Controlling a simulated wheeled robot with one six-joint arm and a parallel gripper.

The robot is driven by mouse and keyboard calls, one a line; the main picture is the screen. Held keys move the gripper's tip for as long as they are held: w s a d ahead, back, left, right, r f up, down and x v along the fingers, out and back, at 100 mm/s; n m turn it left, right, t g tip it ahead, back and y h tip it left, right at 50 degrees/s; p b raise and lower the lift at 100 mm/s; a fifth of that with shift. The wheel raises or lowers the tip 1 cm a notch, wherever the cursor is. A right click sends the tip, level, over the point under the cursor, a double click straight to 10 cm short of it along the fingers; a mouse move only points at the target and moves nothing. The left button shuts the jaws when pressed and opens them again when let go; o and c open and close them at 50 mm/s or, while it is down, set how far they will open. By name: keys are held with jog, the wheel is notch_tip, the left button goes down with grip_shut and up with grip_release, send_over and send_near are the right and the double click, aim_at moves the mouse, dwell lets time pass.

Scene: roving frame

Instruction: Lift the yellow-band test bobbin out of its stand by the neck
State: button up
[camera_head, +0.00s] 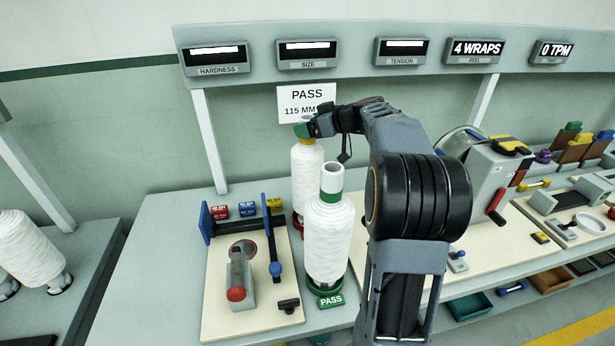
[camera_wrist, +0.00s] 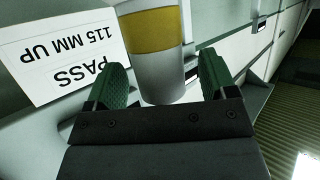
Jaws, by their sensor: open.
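The yellow-band bobbin (camera_head: 307,180) stands upright at the back, wound with white thread, partly hidden by the green-band bobbin in front. Its red stand (camera_head: 297,222) shows only at the left edge of its base. My gripper (camera_head: 306,127) is at its neck, with the arm reaching in from the right. In the wrist view the pale neck with its yellow band (camera_wrist: 152,31) lies between the green finger pads of my gripper (camera_wrist: 164,82). The jaws are open, with a gap visible at least on the right side; contact on the left is unclear.
The green-band bobbin (camera_head: 328,240) stands close in front, in a green PASS stand (camera_head: 331,300). A PASS 115 MM sign (camera_head: 306,101) is just behind the neck. A hardness tester (camera_head: 240,275) sits on the board at left; a reel machine (camera_head: 480,175) is at right.

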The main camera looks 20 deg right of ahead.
jog(key=shift+w+a+f, duration=0.25)
jog(key=shift+w+a, duration=0.05)
jog(key=shift+w, duration=0.15)
grip_shut()
dwell(0.6)
jog(key=shift+r, duration=0.1)
